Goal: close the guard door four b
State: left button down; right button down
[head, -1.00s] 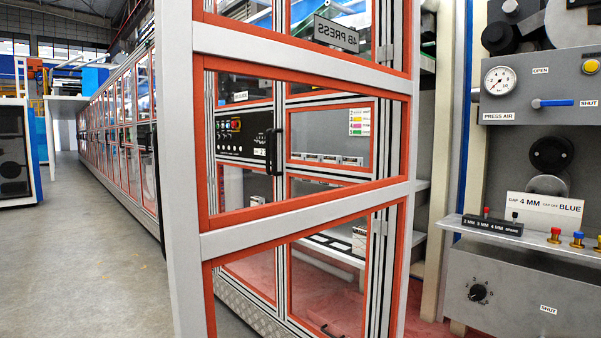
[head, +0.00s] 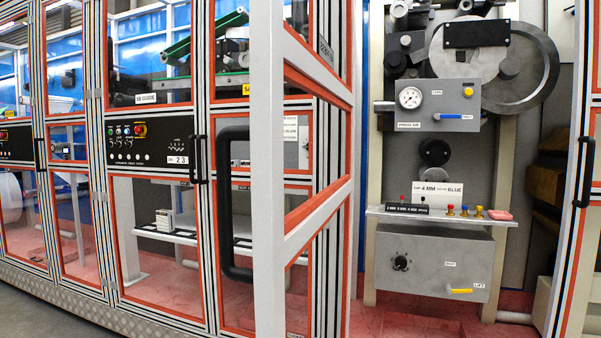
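The guard door, its label too oblique to read, stands open toward me, its pale frame (head: 267,170) seen at a steep angle. It has orange-edged clear panes and a large black bar handle (head: 225,205) on its left side. To its right the press bay is open, showing the gauge panel (head: 425,105) and lower control box (head: 435,262). Neither of my grippers is in view, and nothing of mine is seen touching the door.
Closed guard panels with a black control panel (head: 150,143) run to the left. A shelf (head: 440,215) with coloured knobs juts out in the bay. Another framed panel with a black handle (head: 584,170) stands at the right edge. Grey floor shows at bottom left.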

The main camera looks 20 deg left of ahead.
aim_at(278, 54)
jog(key=j+z, duration=0.3)
jog(key=j, duration=1.2)
jog(key=i+j, duration=0.25)
jog(key=i+j+z, duration=0.1)
jog(key=i+j, duration=0.15)
jog(key=j, duration=0.15)
